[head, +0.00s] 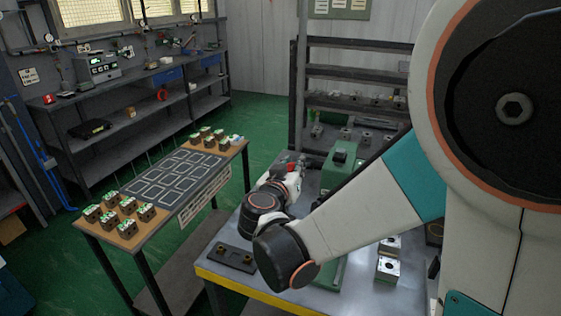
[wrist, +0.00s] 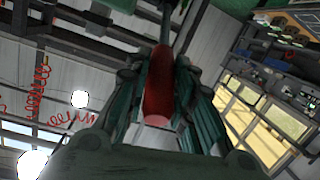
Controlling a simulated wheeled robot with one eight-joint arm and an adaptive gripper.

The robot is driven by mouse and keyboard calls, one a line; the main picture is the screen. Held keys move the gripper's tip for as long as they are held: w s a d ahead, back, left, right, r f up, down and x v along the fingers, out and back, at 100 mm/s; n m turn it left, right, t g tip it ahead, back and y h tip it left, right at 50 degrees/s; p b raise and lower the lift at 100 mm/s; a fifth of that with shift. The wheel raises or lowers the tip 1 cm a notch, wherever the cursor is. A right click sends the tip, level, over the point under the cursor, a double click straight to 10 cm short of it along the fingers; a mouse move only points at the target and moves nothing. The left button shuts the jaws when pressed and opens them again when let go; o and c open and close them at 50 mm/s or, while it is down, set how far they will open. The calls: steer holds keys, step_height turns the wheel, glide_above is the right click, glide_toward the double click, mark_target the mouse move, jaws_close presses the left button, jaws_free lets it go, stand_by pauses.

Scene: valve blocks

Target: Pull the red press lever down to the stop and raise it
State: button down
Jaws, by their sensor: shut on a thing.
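The red press lever (wrist: 158,88) runs between the two fingers of my gripper (wrist: 160,80) in the wrist view. The fingers are shut on it, one on each side. In the head view my gripper (head: 292,176) is beside the green press (head: 340,158), to its left, above the metal table. A small bit of red lever (head: 291,167) shows at the fingers; most of the lever is hidden by my gripper and arm. My arm also covers the middle of the press.
The metal table (head: 222,262) has a yellow front edge. A dark plate (head: 234,257) lies at its left, and metal blocks (head: 388,268) stand right of the press. A side table (head: 150,232) with several valve blocks is at the left. Shelves stand behind.

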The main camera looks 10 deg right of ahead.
steer(key=w+d+r+g+y+p, duration=0.7)
steer(key=w+d+r+g+p, duration=0.3)
steer(key=w+p, duration=0.4)
steer(key=shift+w+d+r+m+p, duration=0.3)
steer(key=shift+w+d+r+p, duration=0.15)
steer(key=shift+p, duration=0.45)
steer(key=c, duration=1.4)
jaws_free()
steer(key=shift+w, duration=0.1)
steer(key=shift+o, duration=0.2)
steer(key=v, duration=1.2)
steer(key=shift+w+a, duration=0.1)
